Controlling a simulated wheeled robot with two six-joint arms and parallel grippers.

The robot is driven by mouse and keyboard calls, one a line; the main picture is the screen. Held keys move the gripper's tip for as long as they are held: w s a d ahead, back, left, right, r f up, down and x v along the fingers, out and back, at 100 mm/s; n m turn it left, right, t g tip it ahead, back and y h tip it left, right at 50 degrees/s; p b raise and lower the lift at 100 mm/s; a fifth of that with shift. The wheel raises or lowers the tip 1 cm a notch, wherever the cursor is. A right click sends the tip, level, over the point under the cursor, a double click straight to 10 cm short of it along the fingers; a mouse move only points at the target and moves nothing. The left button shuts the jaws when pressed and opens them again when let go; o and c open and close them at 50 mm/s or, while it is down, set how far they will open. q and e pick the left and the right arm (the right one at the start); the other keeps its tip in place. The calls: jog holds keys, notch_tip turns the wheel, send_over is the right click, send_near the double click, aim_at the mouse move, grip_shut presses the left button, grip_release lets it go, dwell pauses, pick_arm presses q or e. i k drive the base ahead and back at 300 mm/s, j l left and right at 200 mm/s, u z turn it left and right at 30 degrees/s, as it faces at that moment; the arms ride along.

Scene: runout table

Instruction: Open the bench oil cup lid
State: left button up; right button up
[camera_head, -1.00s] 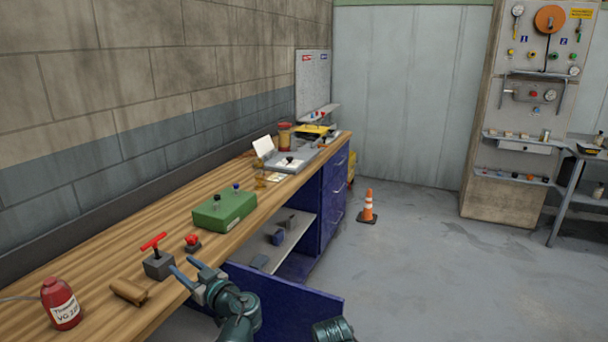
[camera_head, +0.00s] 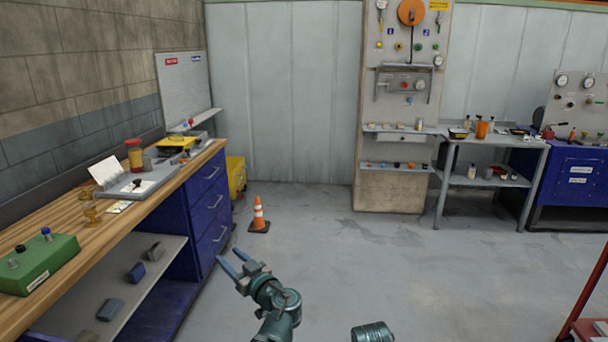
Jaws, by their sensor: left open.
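My right gripper is not in view; only a teal part of my body shows at the bottom edge.
A green box (camera_head: 38,262) sits at the bench's near end. A grey plate device (camera_head: 137,186) and a red-yellow jar (camera_head: 134,154) stand farther back. An orange cone (camera_head: 259,215) stands on the floor. A red cart (camera_head: 590,328) is at the right edge. The middle floor is clear.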

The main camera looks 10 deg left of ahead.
aim_at(86, 195)
jog(key=i+l+z, duration=0.1)
jog(key=i, duration=0.35)
jog(key=i+l+z, duration=0.1)
jog(key=i+l, duration=0.15)
jog(key=i, duration=0.2)
jog(key=i+u, duration=0.35)
jog(key=i, duration=0.3)
jog(key=i+l+u, duration=0.15)
jog(key=i+u, duration=0.2)
jog(key=i, duration=0.25)
jog(key=i+u, duration=0.35)
jog(key=i+j+u, duration=0.1)
jog(key=u, duration=0.3)
jog(key=i+l+u, duration=0.1)
jog(key=i+u, duration=0.25)
jog(key=i+j+u, duration=0.1)
jog(key=i+u, duration=0.4)
jog(key=i, duration=0.2)
